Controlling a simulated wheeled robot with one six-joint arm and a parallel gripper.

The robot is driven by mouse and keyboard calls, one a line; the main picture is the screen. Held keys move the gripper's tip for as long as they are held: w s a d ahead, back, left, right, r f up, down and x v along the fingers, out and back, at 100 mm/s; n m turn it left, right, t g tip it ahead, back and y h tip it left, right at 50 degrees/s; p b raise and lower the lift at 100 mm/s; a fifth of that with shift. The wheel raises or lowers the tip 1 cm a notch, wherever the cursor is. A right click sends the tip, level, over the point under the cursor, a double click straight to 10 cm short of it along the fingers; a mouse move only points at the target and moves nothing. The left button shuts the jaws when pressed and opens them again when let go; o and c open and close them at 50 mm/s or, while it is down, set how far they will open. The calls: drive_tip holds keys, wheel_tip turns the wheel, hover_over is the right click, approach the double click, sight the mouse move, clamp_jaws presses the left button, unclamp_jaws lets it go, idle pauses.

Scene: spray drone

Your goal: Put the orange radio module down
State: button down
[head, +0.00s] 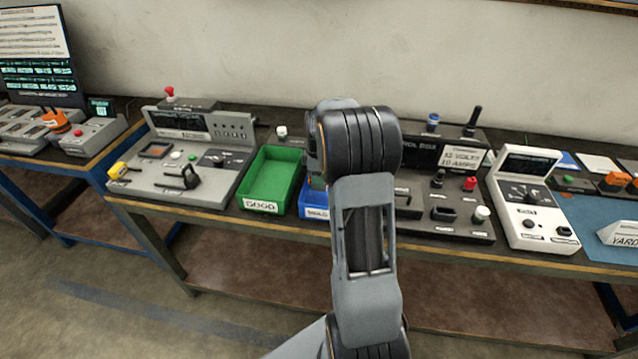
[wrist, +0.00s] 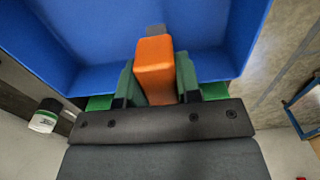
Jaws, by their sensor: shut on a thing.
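The orange radio module (wrist: 155,72) is held between the two green-padded fingers of my gripper (wrist: 156,80) in the wrist view. It is over or inside a blue bin (wrist: 85,35); I cannot tell whether it touches the bin floor. In the head view my arm hides the gripper and the module. The blue bin (head: 312,205) shows only partly there, left of my arm, with a label on its front that is partly covered.
A green bin (head: 268,178) labelled GOOD stands left of the blue bin. A grey test console (head: 190,150) is farther left. A control box (head: 450,205) and a white meter (head: 530,195) stand to the right. The bench is crowded.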

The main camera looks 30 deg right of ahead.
drive_tip(key=shift+w+f, duration=0.15)
drive_tip(key=shift+f, duration=1.6)
